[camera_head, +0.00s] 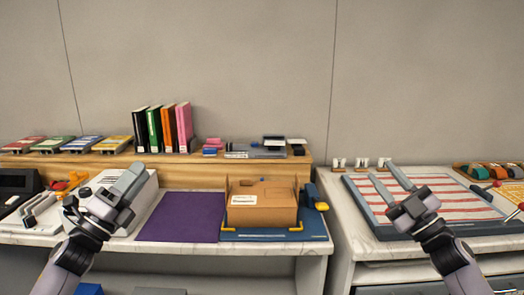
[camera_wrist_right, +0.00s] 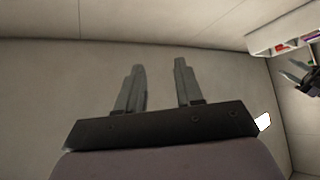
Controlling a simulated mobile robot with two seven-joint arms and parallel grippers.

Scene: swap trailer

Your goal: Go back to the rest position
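My left gripper (camera_head: 128,178) is raised at the left in the head view, in front of the white stack of paper on the table. Its fingers overlap in this view, so I cannot tell how far apart they are. My right gripper (camera_head: 382,177) is raised at the right, in front of the red-and-white striped board. Its two fingers stand apart with nothing between them. In the right wrist view the open fingers (camera_wrist_right: 158,85) point at a bare wall.
A brown cardboard box (camera_head: 262,207) sits on a blue mat (camera_head: 285,234) between my grippers. A purple sheet (camera_head: 180,217) lies left of it. The striped board (camera_head: 445,188) lies on the right table. Upright binders (camera_head: 154,130) stand on the wooden shelf (camera_head: 215,171) behind.

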